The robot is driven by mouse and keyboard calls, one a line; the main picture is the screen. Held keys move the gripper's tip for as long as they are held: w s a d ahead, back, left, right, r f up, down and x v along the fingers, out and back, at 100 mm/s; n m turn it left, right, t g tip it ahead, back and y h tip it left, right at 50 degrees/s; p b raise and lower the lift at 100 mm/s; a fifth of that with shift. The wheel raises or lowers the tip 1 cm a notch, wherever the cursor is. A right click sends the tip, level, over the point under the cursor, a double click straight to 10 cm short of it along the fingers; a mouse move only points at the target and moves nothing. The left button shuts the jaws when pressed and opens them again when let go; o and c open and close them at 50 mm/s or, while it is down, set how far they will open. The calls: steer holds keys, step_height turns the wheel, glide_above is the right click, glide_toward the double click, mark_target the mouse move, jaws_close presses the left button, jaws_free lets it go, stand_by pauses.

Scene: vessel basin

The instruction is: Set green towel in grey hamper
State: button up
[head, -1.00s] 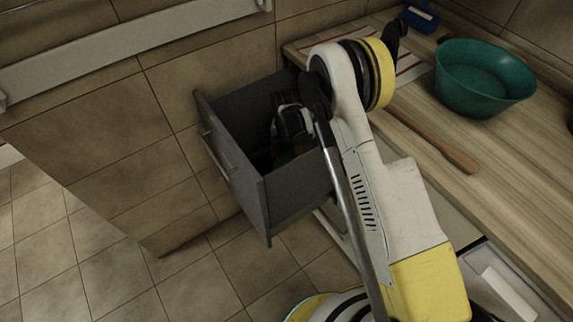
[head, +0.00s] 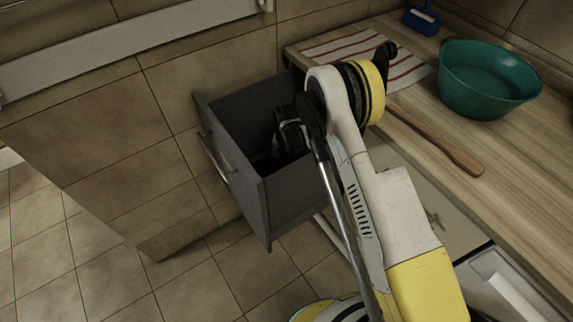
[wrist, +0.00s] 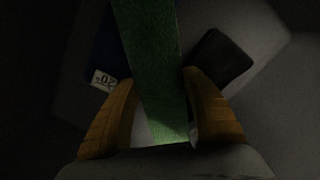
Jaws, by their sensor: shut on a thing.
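In the wrist view my gripper (wrist: 160,85) has its two yellow-orange fingers closed on a long green piece that appears to be the green towel (wrist: 150,40). The green towel runs from the top edge down between the fingers. In the head view my gripper (head: 287,138) is down inside a dark grey open drawer-like box (head: 252,125), and the green towel is hidden there. I see no separate grey hamper; I cannot tell whether this grey box is it.
In the wrist view, a dark blue thing with a white label (wrist: 103,80) and a black object (wrist: 222,58) lie beyond the fingers. The wooden counter (head: 520,170) holds a teal bowl (head: 488,85), a wooden utensil (head: 440,142), a striped cloth (head: 335,45) and a blue item (head: 422,20).

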steer(key=o, duration=1.3)
step_height(320, 180, up, 13)
steer(key=p, duration=0.4)
steer(key=shift+r+p, duration=0.15)
steer(key=shift+p, duration=0.15)
steer(key=s+d+r+n+t, duration=0.1)
steer(key=s+d+r+t, duration=0.3)
steer(key=r, duration=0.8)
steer(key=s+d+r+g, duration=0.1)
steer(key=s+d+r, duration=0.35)
steer(key=r, duration=0.85)
steer(key=s+d+r+t, duration=0.1)
steer(key=s+d+r, duration=0.1)
steer(key=s, duration=0.4)
steer(key=s+d+r+t, duration=0.1)
steer(key=s+d+r, duration=0.1)
steer(key=s+d, duration=0.3)
steer(key=s+d+r+n+t, duration=0.1)
steer(key=s+d+r+t, duration=0.1)
steer(key=s, duration=0.5)
steer(key=shift+s+d+r, duration=0.15)
steer(key=shift+d+r, duration=0.4)
steer(key=shift+d, duration=0.2)
